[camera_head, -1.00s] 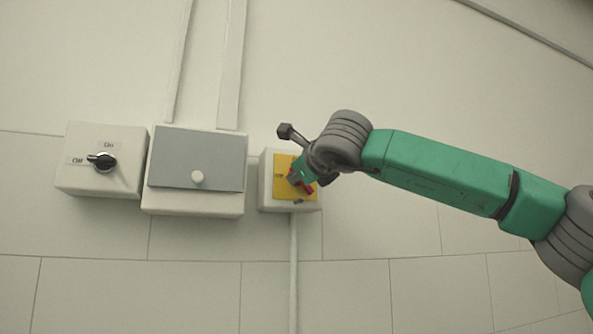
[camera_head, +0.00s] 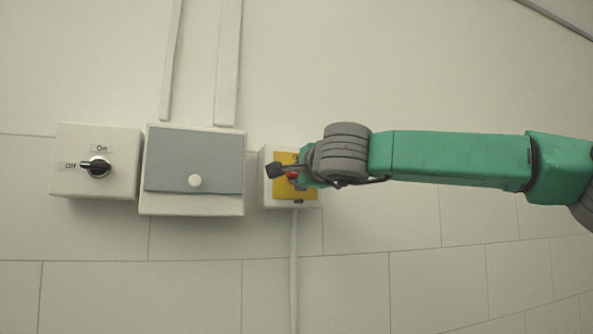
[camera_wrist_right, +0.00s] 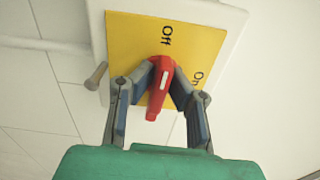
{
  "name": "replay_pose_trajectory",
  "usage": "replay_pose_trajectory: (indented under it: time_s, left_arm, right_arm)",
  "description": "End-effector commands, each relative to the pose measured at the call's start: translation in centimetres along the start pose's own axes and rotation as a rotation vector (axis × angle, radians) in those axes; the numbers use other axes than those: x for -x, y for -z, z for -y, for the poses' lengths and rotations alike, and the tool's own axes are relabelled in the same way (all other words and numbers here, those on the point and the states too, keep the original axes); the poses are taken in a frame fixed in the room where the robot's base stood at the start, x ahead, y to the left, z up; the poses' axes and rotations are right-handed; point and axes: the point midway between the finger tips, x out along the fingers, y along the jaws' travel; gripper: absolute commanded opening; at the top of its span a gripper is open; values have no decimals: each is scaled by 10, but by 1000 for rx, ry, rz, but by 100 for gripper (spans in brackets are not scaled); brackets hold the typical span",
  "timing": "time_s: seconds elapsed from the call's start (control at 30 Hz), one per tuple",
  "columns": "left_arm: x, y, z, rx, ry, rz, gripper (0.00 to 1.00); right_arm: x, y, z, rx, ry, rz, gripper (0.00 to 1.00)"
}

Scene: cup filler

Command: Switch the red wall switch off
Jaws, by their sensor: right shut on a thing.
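The red wall switch is a red handle on a yellow plate, on a small white box (camera_head: 270,199) on the wall. In the right wrist view the red handle (camera_wrist_right: 154,104) is between the two fingers of my right gripper (camera_wrist_right: 165,78), which is shut on it. In the head view my right gripper (camera_head: 295,178) is at the box and hides much of the plate. My left gripper is in neither view.
To the left on the wall are a white box with a grey panel (camera_head: 170,165) and white knob, and a white box with a black rotary switch (camera_head: 97,167). A pipe (camera_head: 294,270) runs down below the red switch's box.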

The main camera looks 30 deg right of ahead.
Motion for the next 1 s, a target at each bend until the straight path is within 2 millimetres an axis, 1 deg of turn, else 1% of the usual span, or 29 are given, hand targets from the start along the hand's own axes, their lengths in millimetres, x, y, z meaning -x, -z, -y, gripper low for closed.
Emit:
replay_pose_trajectory:
  time_s: [0.03, 0.3, 0.7, 0.73, 0.77, 0.8, 1.0]
  left_arm:
    - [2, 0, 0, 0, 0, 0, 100]
    - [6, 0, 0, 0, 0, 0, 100]
    - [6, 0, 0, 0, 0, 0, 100]
    - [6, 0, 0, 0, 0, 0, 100]
    - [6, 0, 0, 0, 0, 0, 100]
    - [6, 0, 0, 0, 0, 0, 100]
    - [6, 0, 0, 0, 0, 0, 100]
  right_arm:
    - [-1, -2, -7, 22, -16, 2, 0]
    - [-1, -2, -10, 74, -17, 4, 0]
    - [-2, -2, -11, 80, -18, 4, 0]
    - [-2, -2, -11, 80, -18, 4, 17]
    - [-2, -2, -11, 80, -18, 4, 28]
    - [-2, -2, -10, 79, -17, 4, 32]
    - [-2, -2, -7, 77, -11, 4, 32]
